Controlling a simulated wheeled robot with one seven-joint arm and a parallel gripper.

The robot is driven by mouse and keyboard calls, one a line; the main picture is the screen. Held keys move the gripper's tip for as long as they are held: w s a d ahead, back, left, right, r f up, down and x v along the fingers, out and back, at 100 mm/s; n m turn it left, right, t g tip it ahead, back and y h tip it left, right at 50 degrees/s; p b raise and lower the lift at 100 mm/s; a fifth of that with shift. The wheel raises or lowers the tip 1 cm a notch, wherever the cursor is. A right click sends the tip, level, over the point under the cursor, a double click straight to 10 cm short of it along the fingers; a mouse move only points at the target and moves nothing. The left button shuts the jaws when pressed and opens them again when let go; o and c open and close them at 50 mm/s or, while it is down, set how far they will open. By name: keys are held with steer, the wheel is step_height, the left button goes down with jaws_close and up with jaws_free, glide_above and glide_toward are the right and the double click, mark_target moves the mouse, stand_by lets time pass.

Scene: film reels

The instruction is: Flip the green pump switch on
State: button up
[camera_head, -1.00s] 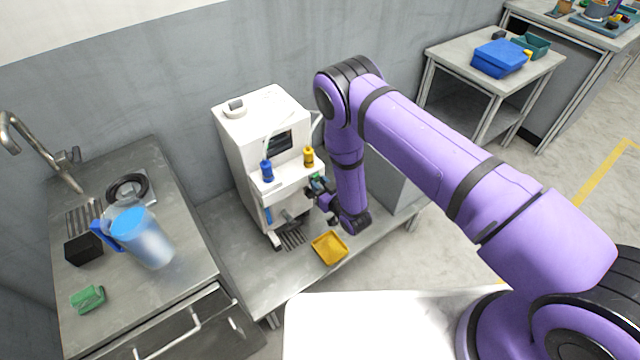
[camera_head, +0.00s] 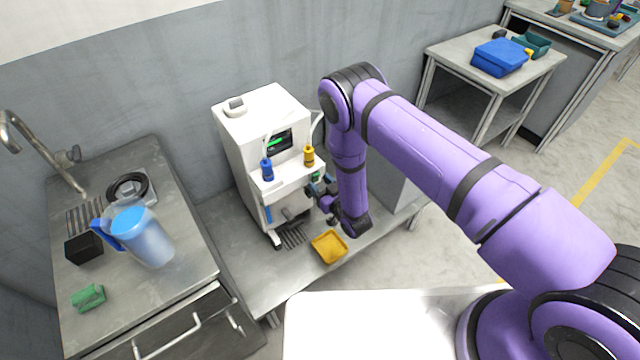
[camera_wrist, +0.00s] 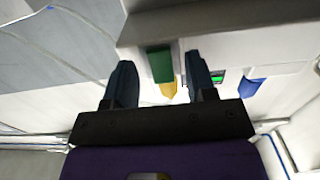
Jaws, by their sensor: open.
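The white pump machine (camera_head: 255,115) stands on the metal bench against the wall. Its small screen (camera_head: 276,142) shows green marks. The green pump switch (camera_head: 316,177) is on the machine's right front, partly hidden by my arm. In the wrist view the green switch (camera_wrist: 160,64) lies ahead of and between the finger ends. My gripper (camera_head: 320,194) is right at the front of the machine, close to the switch. In the wrist view its two fingers (camera_wrist: 161,76) are apart with nothing held. I cannot tell whether a finger touches the switch.
A blue-topped fitting (camera_head: 267,171) and a yellow one (camera_head: 308,157) are on the machine's front. A yellow tray (camera_head: 330,247) lies on the bench below my gripper. At left, a sink counter holds a blue-lidded jug (camera_head: 148,240) and a green sponge (camera_head: 88,298).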

steer(key=v, duration=1)
steer(key=shift+s, duration=0.15)
steer(key=shift+d+f, duration=0.1)
